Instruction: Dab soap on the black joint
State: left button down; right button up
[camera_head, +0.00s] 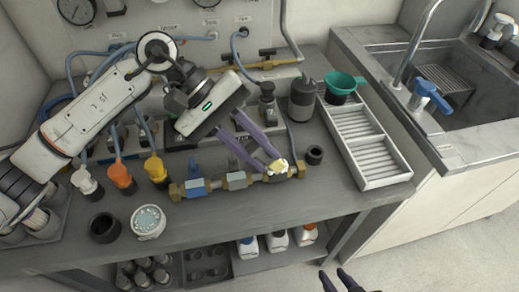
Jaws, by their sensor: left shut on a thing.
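My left gripper (269,161) reaches in from the left, its purple fingers shut on a small pale-yellow piece, seemingly a sponge (279,166). The sponge is at the right part of a brass pipe assembly (215,184), which has a blue fitting (197,187) and a grey fitting (237,180). I cannot tell whether the sponge touches the pipe; no black joint can be made out under it. A round dish of pale, bubbly soap (148,221) stands at the front left. My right gripper (336,281) shows only its dark fingertips, apart, at the bottom edge.
A black cup (103,228) stands left of the dish. A black ring (315,155) lies right of the pipe. White, orange (122,179) and yellow (156,171) connectors stand behind. A ribbed white tray (368,148) and a sink (465,85) are at right. The front bench strip is clear.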

pick_arm(q)
jog(key=shift+f, duration=0.15)
jog(key=shift+r+p, duration=0.75)
jog(key=shift+r, duration=2.9)
